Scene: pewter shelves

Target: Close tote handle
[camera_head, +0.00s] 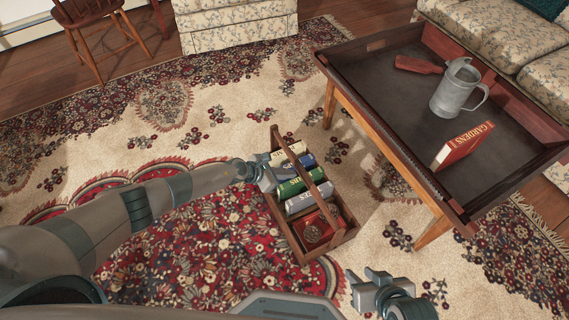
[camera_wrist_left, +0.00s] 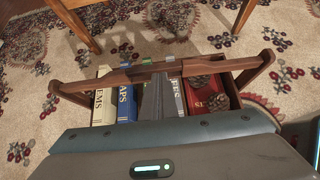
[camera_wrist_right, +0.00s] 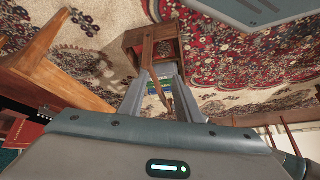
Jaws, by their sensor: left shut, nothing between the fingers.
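The wooden tote (camera_head: 340,236) stands on the rug and holds several upright books and pine cones. Its handle (camera_head: 309,180) is a wooden bar running lengthwise above the books; its exact tilt is hard to tell. The handle also crosses the left wrist view (camera_wrist_left: 110,78). My left gripper (camera_head: 264,171) is shut and empty at the tote's left side, beside the books. In the left wrist view its fingers reach the handle bar; contact cannot be told. My right gripper (camera_head: 366,284) is open and empty, apart from the tote, to its lower right. The tote (camera_wrist_right: 139,39) shows beyond its fingers.
A wooden coffee table (camera_head: 395,150) stands right of the tote, with a metal pitcher (camera_head: 459,88), a red book (camera_head: 463,145) and a reddish-brown wooden object (camera_head: 418,65) on it.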

